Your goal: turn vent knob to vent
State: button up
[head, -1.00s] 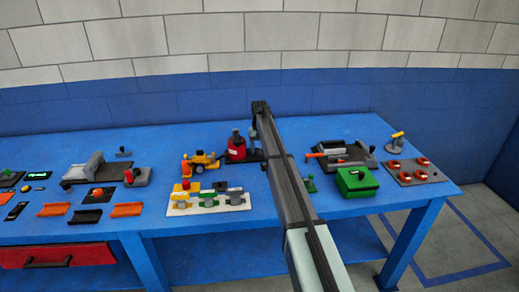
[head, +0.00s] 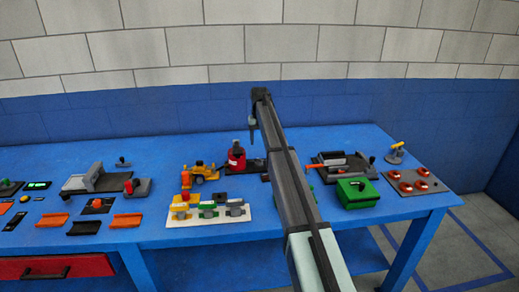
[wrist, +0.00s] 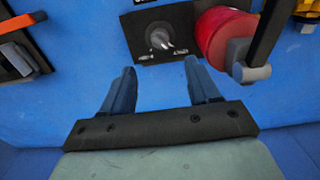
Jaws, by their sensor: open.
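The vent knob (wrist: 160,38) is a round grey-silver dial on a small black panel (wrist: 140,25) in the wrist view. Small white marks flank it, too blurred to read; its pointer seems to lean down and right, but I cannot be sure. My gripper (wrist: 160,68) is open and empty, its two blue-grey fingers apart, with the knob ahead of the gap between them and not touched. In the head view my gripper (head: 253,125) hangs above the table near the dark panel (head: 256,165), where the knob itself is too small to make out.
A red cylinder (wrist: 222,35) with a dark lever and grey end stands right of the panel; it also shows in the head view (head: 236,162). A yellow machine (head: 203,172) is beside it. A green box (head: 357,192) and a red-knobbed panel (head: 412,184) lie to the right.

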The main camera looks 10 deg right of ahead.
jog(key=shift+r, duration=1.45)
